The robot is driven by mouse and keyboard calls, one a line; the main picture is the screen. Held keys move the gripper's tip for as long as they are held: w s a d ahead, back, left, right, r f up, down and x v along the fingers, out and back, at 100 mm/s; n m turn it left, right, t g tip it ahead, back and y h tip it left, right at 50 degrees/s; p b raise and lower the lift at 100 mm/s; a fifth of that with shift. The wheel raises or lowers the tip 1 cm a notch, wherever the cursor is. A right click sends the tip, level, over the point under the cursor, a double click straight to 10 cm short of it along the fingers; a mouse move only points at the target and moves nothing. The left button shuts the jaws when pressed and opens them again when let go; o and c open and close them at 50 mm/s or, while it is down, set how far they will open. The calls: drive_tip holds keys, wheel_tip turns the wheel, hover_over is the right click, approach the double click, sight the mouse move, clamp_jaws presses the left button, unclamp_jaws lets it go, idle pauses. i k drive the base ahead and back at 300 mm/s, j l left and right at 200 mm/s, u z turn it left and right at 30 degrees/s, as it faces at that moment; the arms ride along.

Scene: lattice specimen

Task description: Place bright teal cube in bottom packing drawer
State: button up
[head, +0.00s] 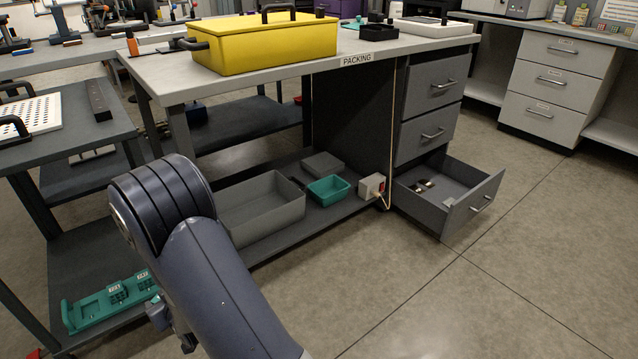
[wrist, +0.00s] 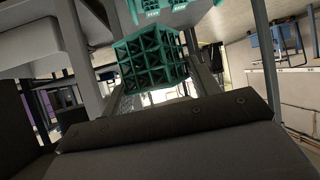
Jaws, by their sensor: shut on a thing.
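The bright teal lattice cube (wrist: 152,62) shows in the wrist view between the two fingers of my gripper (wrist: 158,78), which is shut on it. In the head view my own arm hides the cube and most of the gripper. The bottom packing drawer (head: 484,200), under the bench labelled PACKING, is pulled open at the right. A few small dark and light items lie inside it, and much of its floor is bare. The drawer is well to the right of my arm.
A teal rack (head: 90,318) with labelled lattice pieces sits on the lower shelf at left. A grey bin (head: 262,208), a small teal tray (head: 328,190) and a white box (head: 371,186) stand on the packing bench's lower shelf. The floor before the drawer is clear.

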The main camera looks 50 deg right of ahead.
sight(433, 191)
drive_tip(key=z, duration=1.55)
drive_tip(key=i+l+z, duration=0.1)
drive_tip(key=z, duration=0.25)
drive_tip(key=i+z, duration=0.55)
drive_tip(key=z, duration=0.2)
drive_tip(key=i+j, duration=0.15)
drive_tip(key=i, duration=0.45)
drive_tip(key=i+j, duration=0.1)
drive_tip(key=i, duration=0.55)
drive_tip(key=i+j, duration=0.15)
drive_tip(key=i, duration=0.45)
